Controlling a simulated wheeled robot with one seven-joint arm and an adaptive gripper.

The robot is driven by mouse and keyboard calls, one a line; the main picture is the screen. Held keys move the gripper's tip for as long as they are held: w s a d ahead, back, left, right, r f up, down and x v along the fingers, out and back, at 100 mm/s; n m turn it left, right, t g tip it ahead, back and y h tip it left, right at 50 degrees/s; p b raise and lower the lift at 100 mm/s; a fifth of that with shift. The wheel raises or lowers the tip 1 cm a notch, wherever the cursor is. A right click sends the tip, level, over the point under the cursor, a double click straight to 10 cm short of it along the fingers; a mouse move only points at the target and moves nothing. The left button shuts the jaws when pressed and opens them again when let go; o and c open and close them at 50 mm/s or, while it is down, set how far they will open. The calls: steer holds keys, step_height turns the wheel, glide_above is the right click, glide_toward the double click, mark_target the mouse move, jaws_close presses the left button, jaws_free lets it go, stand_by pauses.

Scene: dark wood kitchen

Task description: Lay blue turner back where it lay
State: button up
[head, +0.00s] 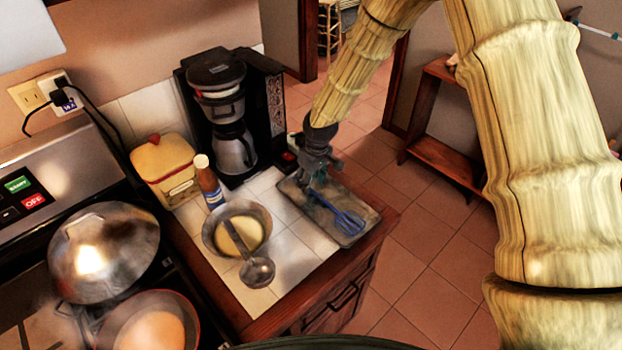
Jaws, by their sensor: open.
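The blue turner (346,219) has a slotted head. It lies on a grey tray or board (358,234) near the right end of the tiled counter. Its head points toward the front right, and its handle runs back under my gripper. My gripper (318,180) is open and points down over the handle end of the turner. The fingers are small and dark here, and I cannot tell whether they touch the handle.
A metal bowl (210,228) with a ladle (257,271) stands left of the board, with a sauce bottle (208,182) behind it. A coffee maker (235,150) and a yellow canister (163,165) stand at the back. Pans sit on the stove at left.

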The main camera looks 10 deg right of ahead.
step_height(320, 180, up, 12)
steer(key=s+d, duration=0.1)
steer(key=shift+s, duration=0.3)
steer(key=shift+d+f, duration=0.1)
stand_by(0.6)
